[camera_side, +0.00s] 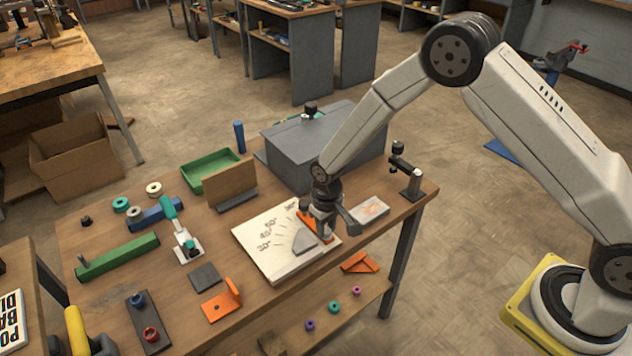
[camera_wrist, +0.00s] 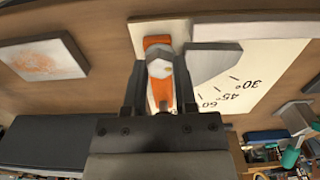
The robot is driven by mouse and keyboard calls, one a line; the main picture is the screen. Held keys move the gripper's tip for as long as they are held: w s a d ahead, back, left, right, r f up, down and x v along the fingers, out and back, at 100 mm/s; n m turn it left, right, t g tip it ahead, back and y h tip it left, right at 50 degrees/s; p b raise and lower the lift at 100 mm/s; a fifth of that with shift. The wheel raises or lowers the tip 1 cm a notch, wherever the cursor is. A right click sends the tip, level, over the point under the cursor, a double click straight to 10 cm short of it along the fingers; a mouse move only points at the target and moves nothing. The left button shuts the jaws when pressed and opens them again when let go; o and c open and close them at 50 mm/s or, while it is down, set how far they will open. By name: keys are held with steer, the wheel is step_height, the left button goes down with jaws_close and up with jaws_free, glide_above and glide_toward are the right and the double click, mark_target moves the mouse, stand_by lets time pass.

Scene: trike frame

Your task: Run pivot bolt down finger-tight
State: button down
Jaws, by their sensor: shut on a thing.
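My gripper (camera_side: 324,222) points down over the cream angle board (camera_side: 262,250) near the right end of the bench. In the wrist view its fingers (camera_wrist: 160,78) are shut on the pale hexagonal head of the pivot bolt (camera_wrist: 160,67). The head sits over an orange bar (camera_wrist: 157,41) lying on the board, which also shows in the side view (camera_side: 306,217). The bolt's shank and the hole are hidden, so I cannot tell how deep it sits. A grey wedge-shaped block (camera_wrist: 212,66) lies beside the bar, close to one finger.
A large grey box (camera_side: 290,150) stands behind the board. A pale block with an orange mark (camera_side: 369,211) and a black post clamp (camera_side: 411,182) are to the right. A white-and-green toggle clamp (camera_side: 183,240) and an orange bracket (camera_side: 222,302) are to the left.

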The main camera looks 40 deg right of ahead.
mark_target(326, 230)
steer(key=m, duration=0.6)
steer(key=shift+w+r+m, duration=0.15)
steer(key=shift+m, duration=0.15)
steer(key=m, duration=0.5)
steer(key=shift+m, duration=0.4)
steer(key=c, duration=0.5)
jaws_free()
steer(key=shift+o, duration=0.5)
steer(key=shift+r, duration=3.85)
